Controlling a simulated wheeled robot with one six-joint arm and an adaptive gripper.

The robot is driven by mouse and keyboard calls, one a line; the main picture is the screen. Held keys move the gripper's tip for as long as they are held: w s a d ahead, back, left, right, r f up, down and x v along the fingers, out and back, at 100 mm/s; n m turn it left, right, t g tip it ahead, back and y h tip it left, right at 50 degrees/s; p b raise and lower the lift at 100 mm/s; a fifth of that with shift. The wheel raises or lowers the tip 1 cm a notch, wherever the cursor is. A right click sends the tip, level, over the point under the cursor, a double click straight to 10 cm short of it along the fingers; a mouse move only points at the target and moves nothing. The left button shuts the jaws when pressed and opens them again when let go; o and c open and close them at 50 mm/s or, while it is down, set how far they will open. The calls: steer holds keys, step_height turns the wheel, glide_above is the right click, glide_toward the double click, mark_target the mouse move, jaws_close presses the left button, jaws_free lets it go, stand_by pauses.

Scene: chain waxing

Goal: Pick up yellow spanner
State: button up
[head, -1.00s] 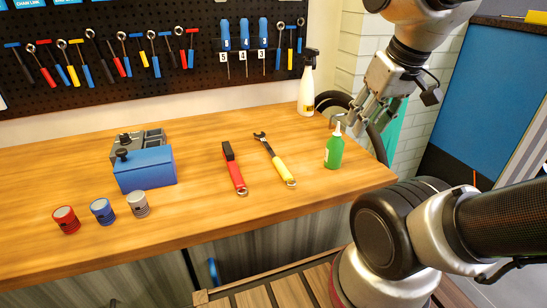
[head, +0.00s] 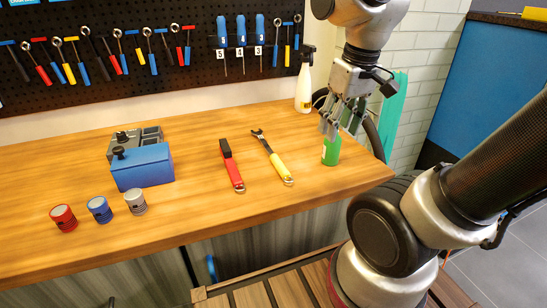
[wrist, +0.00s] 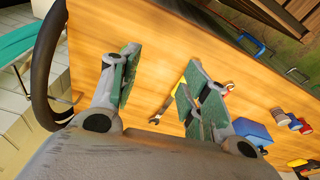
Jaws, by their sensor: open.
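The yellow spanner (head: 273,159) lies flat on the wooden bench, its dark open jaw pointing to the back and its yellow handle to the front. The spanner's jaw end (wrist: 163,109) shows there too, beside the right finger, which hides part of the handle.
A red-handled tool (head: 232,166) lies just left of the spanner. A blue box (head: 143,168) and red, blue and grey cans stand at left.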

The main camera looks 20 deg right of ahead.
steer(key=w+a+f+g, duration=0.3)
steer(key=w+a+f, duration=0.4)
steer(key=w, duration=0.4)
glide_above(272, 153)
steer(key=w, duration=0.2)
steer(key=shift+s+d+r+m+t, duration=0.2)
steer(key=shift+d+r+m+t, duration=0.05)
steer(key=shift+r+m+t, duration=0.2)
steer(key=shift+f+m, duration=0.1)
steer(key=shift+m, duration=0.15)
steer(key=shift+f, duration=0.4)
steer(key=f, duration=0.6)
steer(key=shift+s+a+f, duration=0.1)
steer(key=shift+s+f, duration=0.15)
steer(key=shift+f, duration=0.1)
jaws_close()
